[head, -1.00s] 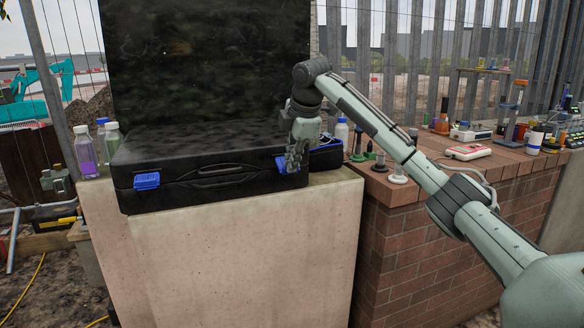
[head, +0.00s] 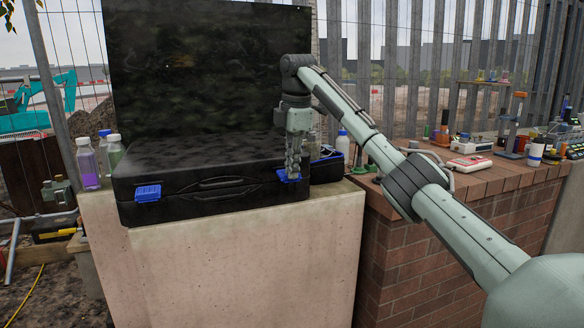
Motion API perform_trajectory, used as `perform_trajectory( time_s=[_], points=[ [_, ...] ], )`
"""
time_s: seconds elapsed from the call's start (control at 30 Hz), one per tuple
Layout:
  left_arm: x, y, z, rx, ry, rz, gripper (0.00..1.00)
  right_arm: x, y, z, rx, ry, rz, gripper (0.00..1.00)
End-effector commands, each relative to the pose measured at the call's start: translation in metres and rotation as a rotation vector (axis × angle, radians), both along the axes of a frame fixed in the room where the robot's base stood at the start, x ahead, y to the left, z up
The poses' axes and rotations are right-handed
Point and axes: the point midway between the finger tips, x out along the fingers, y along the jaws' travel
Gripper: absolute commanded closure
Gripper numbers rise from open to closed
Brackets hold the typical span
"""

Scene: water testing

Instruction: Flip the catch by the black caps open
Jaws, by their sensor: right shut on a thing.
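A closed black case (head: 215,165) sits on a pale concrete block, with a dark panel standing up behind it. Its front has two blue catches. The left catch (head: 148,193) lies against the case front, clear of any gripper. The right catch (head: 283,177) is at my right gripper (head: 293,173), which comes down from above and is shut on it. The fingers hide part of that catch, so I cannot tell how far it is turned. Black caps cannot be made out clearly. My left gripper is not in view.
Bottles with pale caps (head: 88,165) stand left of the case. A blue-and-black box (head: 326,168) and a blue-capped bottle (head: 342,143) are close to the right. The brick counter (head: 470,187) holds instruments and cups. The space in front of the case is clear.

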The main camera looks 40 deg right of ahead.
Motion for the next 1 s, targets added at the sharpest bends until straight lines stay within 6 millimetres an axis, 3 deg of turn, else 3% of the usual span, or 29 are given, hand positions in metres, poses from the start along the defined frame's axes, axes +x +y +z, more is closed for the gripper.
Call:
perform_trajectory(
  time_s=[0.07, 0.27, 0.63, 1.0],
  points=[
    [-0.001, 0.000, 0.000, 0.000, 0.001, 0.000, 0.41, -0.001, -0.002, -0.001, -0.004, 0.002, -0.005, 1.00],
    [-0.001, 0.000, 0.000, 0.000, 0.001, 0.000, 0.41, -0.001, -0.002, -0.001, -0.002, 0.001, -0.003, 0.73],
    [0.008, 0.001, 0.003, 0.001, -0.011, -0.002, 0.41, -0.001, -0.001, 0.005, -0.001, -0.002, -0.001, 0.73],
    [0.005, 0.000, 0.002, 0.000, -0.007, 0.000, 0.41, -0.011, 0.001, 0.074, -0.004, -0.004, -0.003, 0.73]
  ],
)
